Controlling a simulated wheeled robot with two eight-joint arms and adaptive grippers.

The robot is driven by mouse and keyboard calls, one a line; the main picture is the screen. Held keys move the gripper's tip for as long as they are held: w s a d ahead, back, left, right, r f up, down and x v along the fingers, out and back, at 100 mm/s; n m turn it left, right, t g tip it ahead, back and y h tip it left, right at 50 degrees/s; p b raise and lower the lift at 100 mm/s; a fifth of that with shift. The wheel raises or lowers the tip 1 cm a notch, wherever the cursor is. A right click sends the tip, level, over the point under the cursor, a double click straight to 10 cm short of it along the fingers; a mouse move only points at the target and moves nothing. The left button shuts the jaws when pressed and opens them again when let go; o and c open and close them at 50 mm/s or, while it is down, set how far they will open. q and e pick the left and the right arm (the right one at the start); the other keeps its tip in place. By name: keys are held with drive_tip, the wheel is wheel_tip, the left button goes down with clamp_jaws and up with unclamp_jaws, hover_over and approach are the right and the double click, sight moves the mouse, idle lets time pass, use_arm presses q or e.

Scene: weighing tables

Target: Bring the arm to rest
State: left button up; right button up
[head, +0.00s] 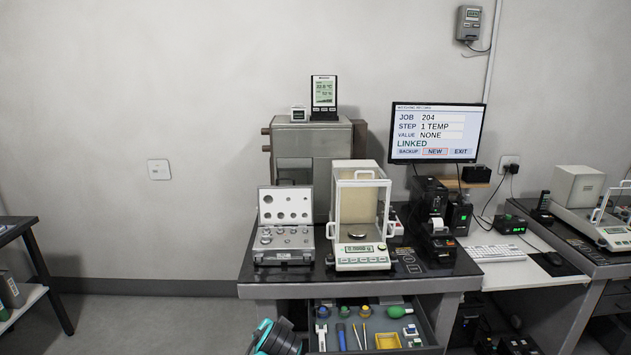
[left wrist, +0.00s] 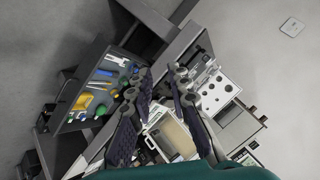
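My left gripper (left wrist: 158,76) shows in the left wrist view, its two dark padded fingers apart with nothing between them. The weighing table and its open drawer show beyond and around the fingers. In the head view a teal and black part of my left arm (head: 275,338) shows at the bottom edge, left of the drawer; the fingers cannot be made out there. My right arm and gripper are in neither view.
The dark weighing table (head: 455,272) carries an analytical balance (head: 361,262), an open weight case (head: 285,256) and a printer (head: 437,243). Its open drawer (head: 440,335) holds tools and juts out near my left arm. A monitor (head: 436,133) stands behind. Floor to the left is clear.

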use_arm(q)
drive_tip(key=s+a+n+g+h, duration=0.1)
drive_tip(key=s+a+n, duration=0.2)
drive_tip(key=s, duration=0.9)
drive_tip(key=s+a+f+n+g+h, duration=0.1)
drive_tip(key=s+a+n, duration=0.2)
drive_tip(key=s, duration=0.9)
drive_tip(key=shift+a+f, duration=0.3)
drive_tip(key=shift+a, duration=0.25)
